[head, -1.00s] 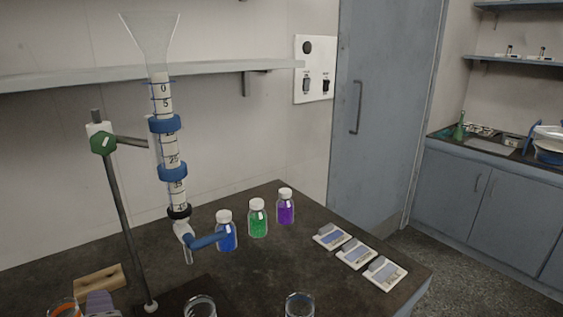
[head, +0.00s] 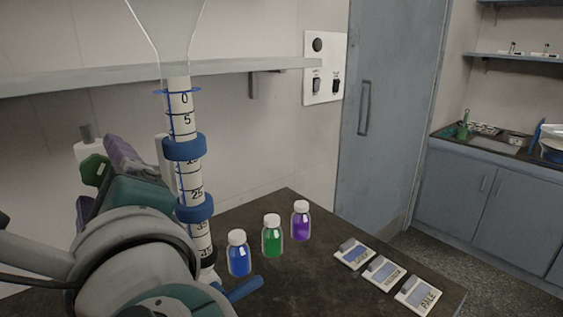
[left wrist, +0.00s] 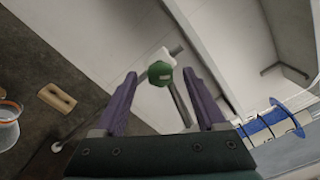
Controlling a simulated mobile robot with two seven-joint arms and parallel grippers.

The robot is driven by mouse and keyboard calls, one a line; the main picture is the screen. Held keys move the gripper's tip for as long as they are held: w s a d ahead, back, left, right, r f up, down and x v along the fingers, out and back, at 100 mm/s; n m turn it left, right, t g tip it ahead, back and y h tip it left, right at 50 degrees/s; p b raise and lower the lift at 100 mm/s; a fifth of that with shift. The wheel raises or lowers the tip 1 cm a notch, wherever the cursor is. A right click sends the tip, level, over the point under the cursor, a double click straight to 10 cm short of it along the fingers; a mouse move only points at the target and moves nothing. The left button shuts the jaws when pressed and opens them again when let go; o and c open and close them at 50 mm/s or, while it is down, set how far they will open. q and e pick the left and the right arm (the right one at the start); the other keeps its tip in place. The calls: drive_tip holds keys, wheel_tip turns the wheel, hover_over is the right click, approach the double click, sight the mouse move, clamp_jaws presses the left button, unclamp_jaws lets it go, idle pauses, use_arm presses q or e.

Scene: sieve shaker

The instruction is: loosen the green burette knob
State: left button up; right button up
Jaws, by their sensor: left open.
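The green burette knob (head: 95,170) sits on the clamp at the top of the stand, left of the burette (head: 188,185). In the left wrist view the knob (left wrist: 160,73) lies between and beyond the two purple fingertips. My left gripper (left wrist: 161,80) is open, its fingers on either side of the knob in that view; I cannot tell if they touch it. In the head view my left gripper (head: 105,185) is beside the knob, and my arm hides most of the stand. My right gripper is not in view.
Blue (head: 238,254), green (head: 272,237) and purple (head: 301,221) bottles stand on the bench right of the burette. Three labelled blocks (head: 385,271) lie near its right edge. A wooden block (left wrist: 57,97) and a glass beaker (left wrist: 8,125) show in the left wrist view.

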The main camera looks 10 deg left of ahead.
use_arm(q)
drive_tip(key=shift+w+a, duration=0.3)
drive_tip(key=shift+a, duration=0.1)
clamp_jaws()
idle(0.4)
